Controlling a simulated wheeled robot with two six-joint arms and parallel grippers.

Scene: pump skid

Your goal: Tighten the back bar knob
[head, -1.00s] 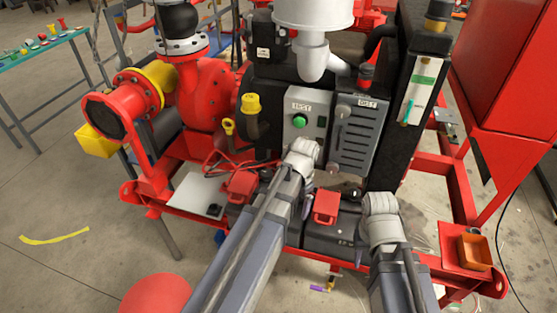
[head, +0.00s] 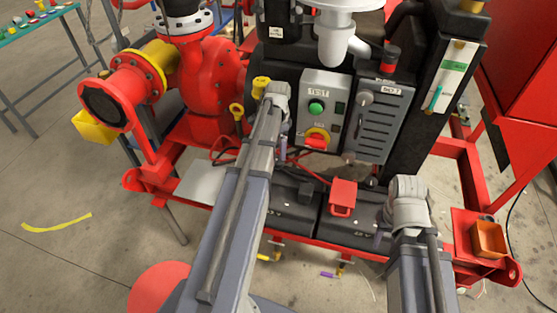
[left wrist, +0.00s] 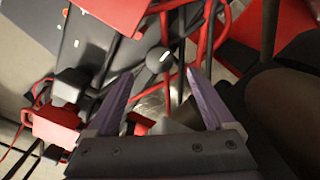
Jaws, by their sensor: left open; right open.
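A round black knob (left wrist: 158,58) with a pale mark shows in the left wrist view, beyond the fingertips and roughly between their lines; I cannot tell for sure that it is the back bar knob. My left gripper (left wrist: 168,75) is open and empty there, its two purple fingers apart and not touching the knob.
Two black batteries (head: 292,213) sit in the red skid frame, with a red terminal cover (head: 343,195) on the right one. The control panel (head: 318,86) and louvred box (head: 378,125) stand behind. An orange tray (head: 488,238) is at right.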

